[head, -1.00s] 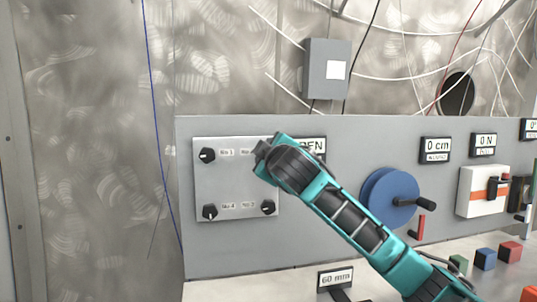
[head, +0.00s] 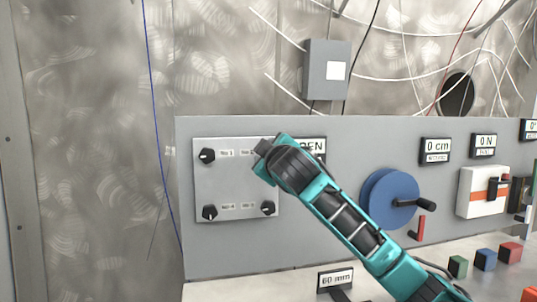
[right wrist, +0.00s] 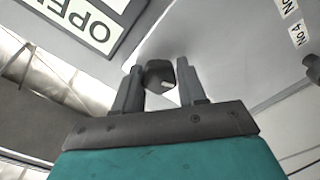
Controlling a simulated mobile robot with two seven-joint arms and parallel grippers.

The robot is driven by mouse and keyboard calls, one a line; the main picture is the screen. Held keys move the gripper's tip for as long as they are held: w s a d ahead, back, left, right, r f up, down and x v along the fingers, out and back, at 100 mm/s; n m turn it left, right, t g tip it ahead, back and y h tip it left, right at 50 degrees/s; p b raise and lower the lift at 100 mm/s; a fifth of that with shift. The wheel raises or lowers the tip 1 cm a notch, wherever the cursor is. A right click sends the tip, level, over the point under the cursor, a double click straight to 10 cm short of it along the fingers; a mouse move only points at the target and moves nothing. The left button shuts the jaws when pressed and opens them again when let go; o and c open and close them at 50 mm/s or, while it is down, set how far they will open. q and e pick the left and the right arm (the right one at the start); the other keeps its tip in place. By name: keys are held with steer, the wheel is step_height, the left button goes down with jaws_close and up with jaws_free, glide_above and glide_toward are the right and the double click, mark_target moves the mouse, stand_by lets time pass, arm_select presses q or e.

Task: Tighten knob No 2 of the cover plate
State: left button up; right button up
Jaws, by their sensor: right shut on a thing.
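The light grey cover plate (head: 235,180) is on the grey panel in the head view, with a black knob near each visible corner. Knob No 1 (head: 207,155) is top left, knob No 4 (head: 209,212) bottom left, and another knob (head: 268,208) bottom right. My right gripper (head: 262,150) is at the plate's top right corner and hides knob No 2 there. In the right wrist view, the dark knob No 2 (right wrist: 160,75) sits between the two fingers of my right gripper (right wrist: 158,82), which is shut on it. My left gripper is not in view.
An OPEN sign (head: 316,147) is right beside the gripper. A blue wheel with a crank (head: 385,200) and a white box (head: 480,190) are further right on the panel. Coloured cubes (head: 485,259) and a 60 mm display (head: 335,280) are below.

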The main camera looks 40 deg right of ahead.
steer(key=shift+s+d+r+m, duration=0.1)
steer(key=shift+r+m, duration=0.2)
steer(key=shift+r, duration=0.15)
stand_by(1.5)
steer(key=o, duration=1)
steer(key=shift+f, duration=0.25)
steer(key=b+v, duration=0.1)
steer(key=v, duration=1.2)
